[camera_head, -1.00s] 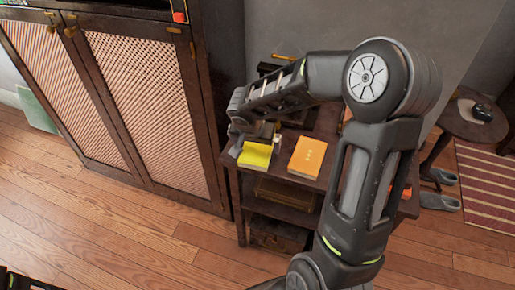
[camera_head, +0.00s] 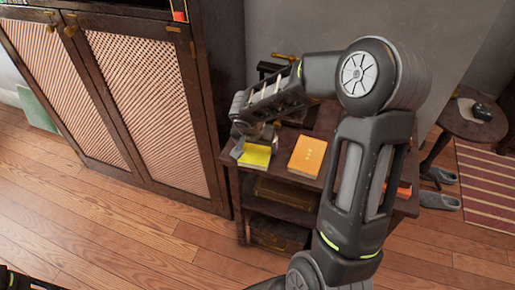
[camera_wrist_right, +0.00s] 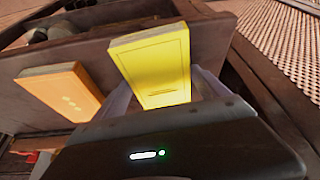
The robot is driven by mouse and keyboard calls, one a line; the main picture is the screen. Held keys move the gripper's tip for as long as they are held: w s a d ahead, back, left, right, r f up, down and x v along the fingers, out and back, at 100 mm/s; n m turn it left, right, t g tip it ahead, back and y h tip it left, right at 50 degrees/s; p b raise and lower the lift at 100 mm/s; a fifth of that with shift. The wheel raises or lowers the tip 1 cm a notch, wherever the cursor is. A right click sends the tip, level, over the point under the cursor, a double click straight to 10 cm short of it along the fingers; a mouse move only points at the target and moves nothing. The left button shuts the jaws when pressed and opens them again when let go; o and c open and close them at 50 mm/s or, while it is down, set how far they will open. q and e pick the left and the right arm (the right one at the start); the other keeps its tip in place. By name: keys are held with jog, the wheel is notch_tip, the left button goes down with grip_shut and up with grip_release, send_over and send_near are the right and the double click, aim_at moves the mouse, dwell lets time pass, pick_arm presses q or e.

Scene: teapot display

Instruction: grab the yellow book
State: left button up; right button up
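The yellow book (camera_head: 256,155) lies on the top of a small dark wooden table (camera_head: 232,177), near its left end. It fills the middle of the right wrist view (camera_wrist_right: 152,62). My right gripper (camera_head: 248,140) is at the book's far edge, low over the table. In the right wrist view its pale fingers (camera_wrist_right: 165,98) are spread, one on each side of the book's near end. Whether they touch the book is hard to tell.
An orange book (camera_head: 307,157) lies just right of the yellow one, also seen in the right wrist view (camera_wrist_right: 64,88). A tall cabinet (camera_head: 140,100) stands close on the left. A round side table (camera_head: 470,122) is at the right. The floor in front is clear.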

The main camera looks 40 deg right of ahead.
aim_at(257, 148)
jog(key=c, duration=1.1)
jog(key=shift+o, duration=0.2)
jog(key=shift+r, duration=0.1)
notch_tip(257, 148, up, 10)
dwell(0.3)
